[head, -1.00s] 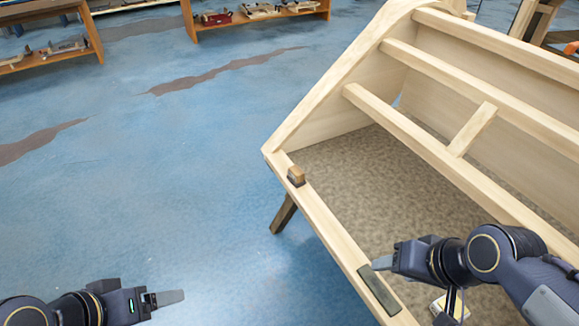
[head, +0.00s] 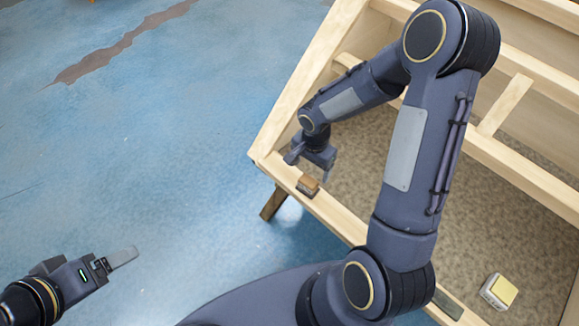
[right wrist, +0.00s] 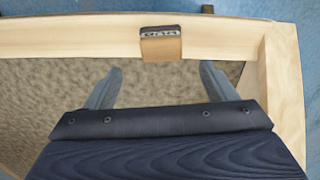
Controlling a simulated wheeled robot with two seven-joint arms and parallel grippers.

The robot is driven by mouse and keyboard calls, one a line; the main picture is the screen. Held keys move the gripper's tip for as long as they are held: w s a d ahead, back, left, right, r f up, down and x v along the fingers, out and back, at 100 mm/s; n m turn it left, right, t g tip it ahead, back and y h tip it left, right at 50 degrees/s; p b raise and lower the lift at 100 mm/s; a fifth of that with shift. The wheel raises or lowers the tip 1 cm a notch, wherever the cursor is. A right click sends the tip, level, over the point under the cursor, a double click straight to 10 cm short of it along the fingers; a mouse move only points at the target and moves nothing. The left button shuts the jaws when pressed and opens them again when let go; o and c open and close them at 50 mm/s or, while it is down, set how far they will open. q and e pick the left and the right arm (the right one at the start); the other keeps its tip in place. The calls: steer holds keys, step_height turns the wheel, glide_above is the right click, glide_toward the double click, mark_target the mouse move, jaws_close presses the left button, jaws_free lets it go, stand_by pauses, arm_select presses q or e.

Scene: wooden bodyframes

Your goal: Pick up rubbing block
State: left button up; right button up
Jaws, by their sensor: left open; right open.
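The rubbing block (head: 308,185), a small brown block with a dark grey side, sits on the pale wooden front rail near its far-left corner. In the right wrist view the rubbing block (right wrist: 160,46) lies on the rail, ahead of and between the fingers. My right gripper (head: 308,168) is open and empty, close to the block on its far side. Its two fingers (right wrist: 160,72) show apart with the block beyond their tips. My left gripper (head: 124,258) is open and empty over the blue floor at the lower left.
The wooden bodyframe has rails and a cross-piece (head: 505,102) behind my right arm. A yellow and white block (head: 498,291) lies on its brown speckled panel. A dark flat strip (head: 447,304) lies on the front rail. The floor at left is clear.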

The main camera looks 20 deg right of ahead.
mark_target(308, 180)
steer(key=shift+w+a+f, duration=0.15)
steer(key=shift+w+f, duration=0.1)
steer(key=shift+f, duration=0.1)
steer(key=f, duration=0.3)
steer(key=f+p, duration=0.1)
steer(key=f, duration=0.3)
steer(key=shift+s+f, duration=0.2)
steer(key=shift+f, duration=0.05)
steer(key=c, duration=1.1)
steer(key=shift+r, duration=0.2)
